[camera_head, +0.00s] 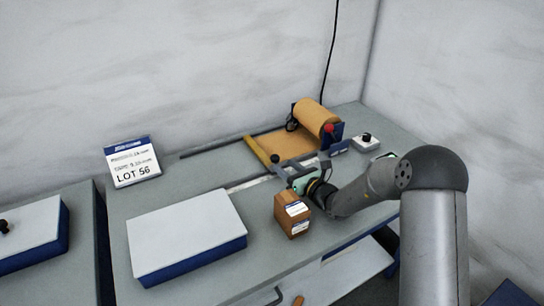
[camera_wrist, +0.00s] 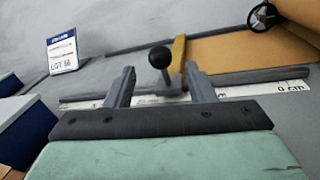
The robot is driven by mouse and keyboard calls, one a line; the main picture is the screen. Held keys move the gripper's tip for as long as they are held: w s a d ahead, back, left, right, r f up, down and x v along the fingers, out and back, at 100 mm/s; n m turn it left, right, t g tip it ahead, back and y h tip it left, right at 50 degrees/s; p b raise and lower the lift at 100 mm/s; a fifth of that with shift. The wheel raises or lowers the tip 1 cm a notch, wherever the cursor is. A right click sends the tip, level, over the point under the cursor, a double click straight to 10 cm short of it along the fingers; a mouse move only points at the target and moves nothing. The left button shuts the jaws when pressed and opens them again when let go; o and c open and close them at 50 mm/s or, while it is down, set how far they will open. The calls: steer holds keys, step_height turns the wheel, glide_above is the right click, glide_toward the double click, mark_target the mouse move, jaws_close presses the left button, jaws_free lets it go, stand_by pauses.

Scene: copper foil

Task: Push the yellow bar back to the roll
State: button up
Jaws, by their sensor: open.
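The yellow bar (camera_head: 257,152) lies across the left end of the copper foil sheet (camera_head: 287,145), apart from the copper roll (camera_head: 320,118) at the right. In the wrist view the yellow bar (camera_wrist: 178,53) runs away from me just left of the foil (camera_wrist: 235,48). A black ball knob (camera_wrist: 160,57) on a grey stem stands by its near end; it also shows in the head view (camera_head: 275,158). My gripper (camera_wrist: 158,78) is open, and the knob and stem appear between its two fingers in the picture. I cannot tell whether either finger touches them.
A brown block with white labels (camera_head: 292,215) stands close in front of my gripper. A white-topped blue box (camera_head: 188,236) and a LOT 56 sign (camera_head: 132,162) are to the left. A ruler strip (camera_wrist: 290,86) runs along the foil's front. A small switch box (camera_head: 365,142) sits at right.

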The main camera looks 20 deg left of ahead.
mark_target(272, 156)
steer(key=p+x, duration=0.1)
steer(key=x, duration=0.6)
steer(key=shift+w+a, duration=0.2)
steer(key=shift+a, duration=0.1)
